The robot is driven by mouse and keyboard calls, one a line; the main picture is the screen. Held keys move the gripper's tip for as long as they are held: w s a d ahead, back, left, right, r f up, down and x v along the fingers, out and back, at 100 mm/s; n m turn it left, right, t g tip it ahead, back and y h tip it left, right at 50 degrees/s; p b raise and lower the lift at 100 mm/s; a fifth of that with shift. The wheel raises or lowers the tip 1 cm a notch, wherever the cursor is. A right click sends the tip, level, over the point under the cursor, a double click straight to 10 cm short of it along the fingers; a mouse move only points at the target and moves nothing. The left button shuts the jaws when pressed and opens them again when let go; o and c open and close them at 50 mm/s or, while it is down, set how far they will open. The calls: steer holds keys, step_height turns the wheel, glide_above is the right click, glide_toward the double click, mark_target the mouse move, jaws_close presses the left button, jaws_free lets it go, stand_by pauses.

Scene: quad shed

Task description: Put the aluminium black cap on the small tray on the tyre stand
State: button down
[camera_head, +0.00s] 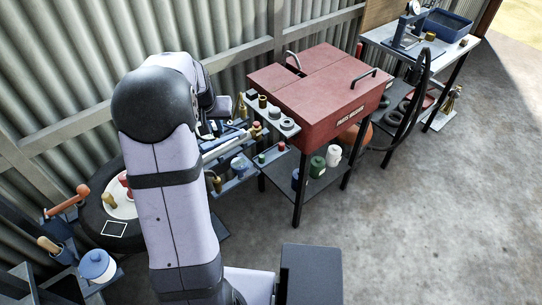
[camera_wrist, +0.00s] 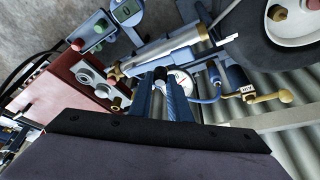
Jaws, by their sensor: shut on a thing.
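My gripper (camera_wrist: 161,80) shows in the wrist view with its two dark blue fingers close together around a small black round thing (camera_wrist: 160,72), likely the black cap. In the head view my own arm hides most of the gripper and what it holds. The tyre (camera_head: 92,222) lies flat at the left of the head view, with a pale round dish (camera_head: 121,211) on it holding red and brass-coloured pieces. A white-edged dark square (camera_head: 114,229) is at its front; I cannot tell which is the small tray. The tyre (camera_wrist: 235,35) and dish (camera_wrist: 300,35) also show in the wrist view.
A bench with tools and a silver cylinder (camera_wrist: 165,52) lies beyond my fingertips, near a dial gauge (camera_wrist: 181,80). A red parts washer (camera_head: 320,95) stands right of it. A hammer (camera_head: 68,200) and blue-lidded pot (camera_head: 97,266) are left. The floor at right is clear.

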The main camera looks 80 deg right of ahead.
steer(key=s+d+f+m+g, duration=0.1)
steer(key=s+d+m+g, duration=0.2)
steer(key=s, duration=1.4)
steer(key=shift+m+t, duration=0.4)
steer(key=shift+t, duration=0.4)
steer(key=shift+w+d+f+p, duration=0.15)
steer(key=shift+f+p, duration=0.45)
steer(key=shift+f, duration=1.8)
steer(key=shift+w+a+f+p, duration=0.1)
steer(key=shift+f+p, duration=0.45)
steer(key=shift+f, duration=1.85)
steer(key=shift+d+f, duration=0.1)
steer(key=shift+f, duration=0.15)
steer(key=shift+f, duration=0.1)
steer(key=shift+f, duration=0.15)
steer(key=c, duration=1.7)
jaws_free()
steer(key=shift+o, duration=0.2)
steer(key=shift+r, duration=0.25)
